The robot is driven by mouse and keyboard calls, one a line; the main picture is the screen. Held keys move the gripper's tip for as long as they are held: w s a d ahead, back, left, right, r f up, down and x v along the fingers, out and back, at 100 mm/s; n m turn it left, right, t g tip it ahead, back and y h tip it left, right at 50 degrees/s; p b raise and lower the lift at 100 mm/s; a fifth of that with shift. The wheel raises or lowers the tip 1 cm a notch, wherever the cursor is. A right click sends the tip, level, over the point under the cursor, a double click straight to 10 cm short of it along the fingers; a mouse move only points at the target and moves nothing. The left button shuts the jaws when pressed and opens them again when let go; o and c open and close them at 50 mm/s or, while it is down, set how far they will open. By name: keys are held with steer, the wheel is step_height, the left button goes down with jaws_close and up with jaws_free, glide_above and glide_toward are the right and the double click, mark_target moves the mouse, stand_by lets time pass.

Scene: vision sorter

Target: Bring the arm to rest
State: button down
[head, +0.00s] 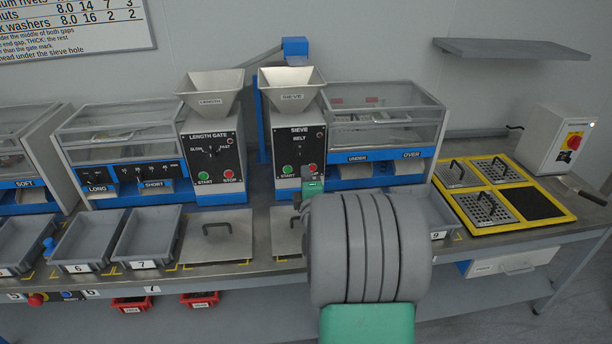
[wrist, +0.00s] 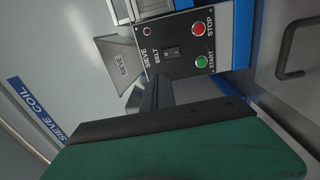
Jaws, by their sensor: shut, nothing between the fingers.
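My gripper (wrist: 155,92) is shut and empty in the wrist view. Its dark fingers point toward the front panel of the SIEVE machine (wrist: 187,45), with the red STOP and green START buttons beyond them. In the head view my grey and green arm reaches over the bench in front of the SIEVE machine (head: 299,150). The arm hides most of the gripper there; only a small green part shows at the panel's lower edge. I cannot tell from these views whether the fingers touch the panel.
The LENGTH GATE machine (head: 212,155) stands to the left. Grey bins (head: 147,238) and a lidded plate (head: 216,245) line the bench front. A yellow-framed tray (head: 486,222) and a white switch box (head: 556,140) are at right. A wall shelf (head: 510,48) is above.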

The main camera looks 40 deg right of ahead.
steer(key=a+m+g+y+p, duration=0.45)
steer(key=a+y, duration=0.25)
steer(key=a, duration=1.2)
steer(key=s+a+m+g+y, duration=0.1)
steer(key=s+a+m+g, duration=0.2)
steer(key=s, duration=0.6)
steer(key=s+a+m+g+y+p, duration=0.1)
steer(key=s+a+m+g, duration=0.3)
steer(key=s+a, duration=0.4)
steer(key=shift+s+r+g, duration=0.15)
steer(key=shift+s+g, duration=0.4)
steer(key=shift+s, duration=0.4)
